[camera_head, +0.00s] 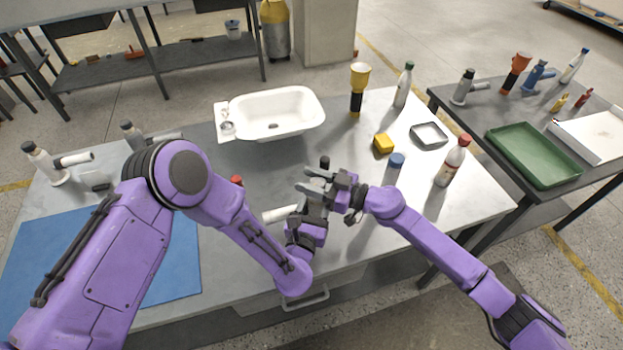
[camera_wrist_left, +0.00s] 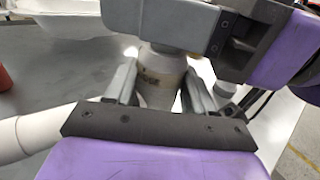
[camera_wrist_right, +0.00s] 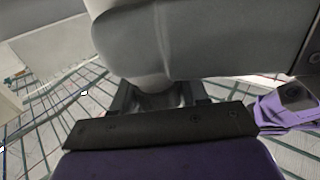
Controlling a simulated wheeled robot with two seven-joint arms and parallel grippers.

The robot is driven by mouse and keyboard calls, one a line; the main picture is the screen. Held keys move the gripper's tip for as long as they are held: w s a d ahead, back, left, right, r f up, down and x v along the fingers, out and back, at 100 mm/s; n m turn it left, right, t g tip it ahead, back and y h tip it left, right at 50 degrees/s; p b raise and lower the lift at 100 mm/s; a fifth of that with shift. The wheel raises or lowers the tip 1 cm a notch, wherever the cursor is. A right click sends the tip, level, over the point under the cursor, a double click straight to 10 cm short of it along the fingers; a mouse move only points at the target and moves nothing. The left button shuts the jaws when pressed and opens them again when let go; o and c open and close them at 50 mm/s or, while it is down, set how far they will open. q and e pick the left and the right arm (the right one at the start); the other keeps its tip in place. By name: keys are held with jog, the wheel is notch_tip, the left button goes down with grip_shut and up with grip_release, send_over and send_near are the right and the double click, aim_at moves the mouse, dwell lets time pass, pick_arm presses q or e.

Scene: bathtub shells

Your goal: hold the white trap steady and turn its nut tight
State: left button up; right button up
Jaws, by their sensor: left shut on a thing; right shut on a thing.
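The white trap shows its side pipe (camera_head: 280,214) in the head view; my grippers hide most of the rest. In the left wrist view its white body (camera_wrist_left: 160,88) stands between the fingers of my left gripper (camera_wrist_left: 155,92), which is shut on it. The pipe (camera_wrist_left: 22,136) points left there. My right gripper (camera_head: 312,184) is just above the left one, its grey fingers across the top of the trap. In the right wrist view, my right gripper (camera_wrist_right: 158,98) is shut on a pale part. The nut is not clearly seen, being hidden by those fingers.
A white sink (camera_head: 282,135) stands behind. A blue mat (camera_head: 180,265) and another white trap (camera_head: 47,165) are at left. A second table holds a green tray (camera_head: 530,155).

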jog(key=shift+s+f+n+g+y, duration=0.15)
jog(key=shift+n+g+y, duration=0.2)
jog(key=shift+n+g, duration=1.1)
jog(key=shift+s+r+n+g+y, duration=0.1)
jog(key=shift+n+g+y, duration=0.25)
jog(key=shift+n+g, duration=1.1)
jog(key=shift+m+g, duration=0.5)
jog(key=shift+g, duration=0.3)
jog(key=shift+f, duration=0.1)
jog(key=o, duration=1)
notch_tip(320, 180, up, 10)
jog(key=shift+r, duration=0.1)
jog(key=shift+c, duration=0.2)
